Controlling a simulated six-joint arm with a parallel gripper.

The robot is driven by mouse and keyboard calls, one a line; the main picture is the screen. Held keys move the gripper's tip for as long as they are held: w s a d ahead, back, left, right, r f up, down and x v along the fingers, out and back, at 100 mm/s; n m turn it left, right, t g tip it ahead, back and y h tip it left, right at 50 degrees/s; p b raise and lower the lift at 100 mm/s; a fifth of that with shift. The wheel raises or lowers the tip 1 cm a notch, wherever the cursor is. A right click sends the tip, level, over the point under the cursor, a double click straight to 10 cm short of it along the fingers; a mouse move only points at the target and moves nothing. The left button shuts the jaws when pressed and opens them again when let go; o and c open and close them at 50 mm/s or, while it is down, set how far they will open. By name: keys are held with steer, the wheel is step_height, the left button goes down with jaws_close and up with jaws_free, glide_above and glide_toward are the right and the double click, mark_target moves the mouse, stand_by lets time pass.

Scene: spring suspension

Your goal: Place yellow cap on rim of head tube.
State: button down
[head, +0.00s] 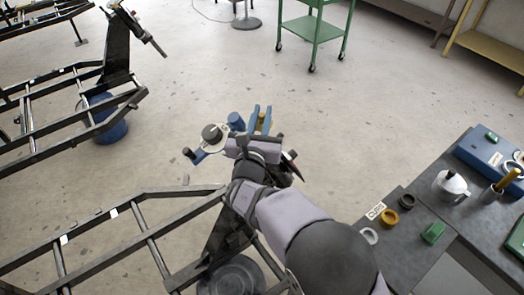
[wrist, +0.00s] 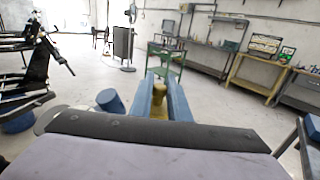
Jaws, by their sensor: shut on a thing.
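My gripper (head: 260,117) has its two blue fingers closed around a small yellow piece, which I take as the yellow cap (head: 261,123). The cap also shows low between the fingers in the wrist view (wrist: 159,105), partly covered by them. The near black frame (head: 150,193) has a dark upright section, which looks like the head tube (head: 219,232), below my arm. My wrist covers its upper end, so I cannot see the rim or the gap between it and the cap.
A round grey part with a dark knob (head: 212,134) and a blue cylinder (head: 236,121) sit close left of my gripper. The bench (head: 420,262) at right holds several rings, a green block and a white pot. A green cart (head: 313,29) stands behind open floor.

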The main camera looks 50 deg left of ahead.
steer(key=shift+f+p, duration=1.15)
steer(key=shift+f, duration=3.9)
steer(key=shift+f, duration=0.2)
steer(key=c, duration=2.1)
jaws_free()
steer(key=shift+b, duration=0.3)
steer(key=o, duration=0.4)
steer(key=shift+o, duration=0.2)
steer(key=shift+r+p, duration=0.35)
steer(key=shift+p, duration=0.15)
steer(key=b+v, duration=0.3)
steer(key=v, duration=0.9)
